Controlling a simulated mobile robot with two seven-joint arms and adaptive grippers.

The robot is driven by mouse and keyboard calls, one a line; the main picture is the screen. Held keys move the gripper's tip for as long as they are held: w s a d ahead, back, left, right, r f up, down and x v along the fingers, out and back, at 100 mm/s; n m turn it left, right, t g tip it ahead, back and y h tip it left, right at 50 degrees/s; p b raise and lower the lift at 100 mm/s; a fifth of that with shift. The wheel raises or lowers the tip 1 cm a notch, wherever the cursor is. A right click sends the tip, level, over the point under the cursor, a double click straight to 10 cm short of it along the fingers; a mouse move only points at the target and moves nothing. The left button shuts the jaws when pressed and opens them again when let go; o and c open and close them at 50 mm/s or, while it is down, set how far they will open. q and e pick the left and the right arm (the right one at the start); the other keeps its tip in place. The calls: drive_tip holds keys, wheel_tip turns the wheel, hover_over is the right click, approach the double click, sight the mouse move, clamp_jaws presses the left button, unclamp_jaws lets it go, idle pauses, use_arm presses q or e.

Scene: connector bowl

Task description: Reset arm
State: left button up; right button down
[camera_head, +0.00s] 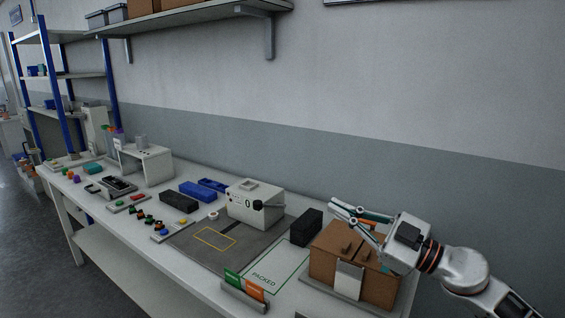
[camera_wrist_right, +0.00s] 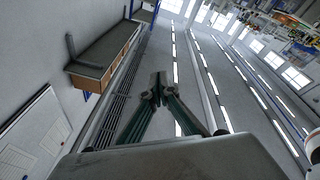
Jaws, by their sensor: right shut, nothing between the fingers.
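My right gripper (camera_head: 336,207) is above the brown cardboard box (camera_head: 352,274) at the right end of the bench and points to the left. Its fingers are shut with nothing between them. In the right wrist view its fingertips (camera_wrist_right: 158,90) meet, with the ceiling and wall behind them. My left gripper is not in view.
On the bench are a grey-white device (camera_head: 254,204), a black block (camera_head: 306,227), blue trays (camera_head: 205,188), a grey mat (camera_head: 205,250), a marked area reading PACKED (camera_head: 270,272) and green and orange cards (camera_head: 245,284). A shelf (camera_head: 195,18) hangs on the wall above.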

drive_tip(key=s+d+f+m+t+h, duration=0.3)
drive_tip(key=d+f+m+h, duration=0.3)
drive_tip(key=d+f+h, duration=0.35)
drive_tip(key=s+d+f+m+t+h, duration=0.3)
drive_tip(key=d+f+m+h, duration=0.45)
drive_tip(key=h, duration=0.25)
drive_tip(key=s+d+f+n+g+h, duration=0.15)
drive_tip(key=s+d+f+g, duration=0.3)
drive_tip(key=s+f, duration=0.5)
drive_tip(key=s+d+f+n+g+h, duration=0.1)
drive_tip(key=s+d+f+n+g, duration=0.15)
drive_tip(key=s+f+g, duration=0.65)
drive_tip(key=a+f+m+t+y, duration=0.3)
drive_tip(key=a+f+t+y, duration=0.3)
drive_tip(key=a+f, duration=0.8)
drive_tip(key=shift+s+a+f+t+y, duration=0.15)
drive_tip(key=shift+s+a+t+y, duration=0.25)
drive_tip(key=shift+a+y, duration=0.3)
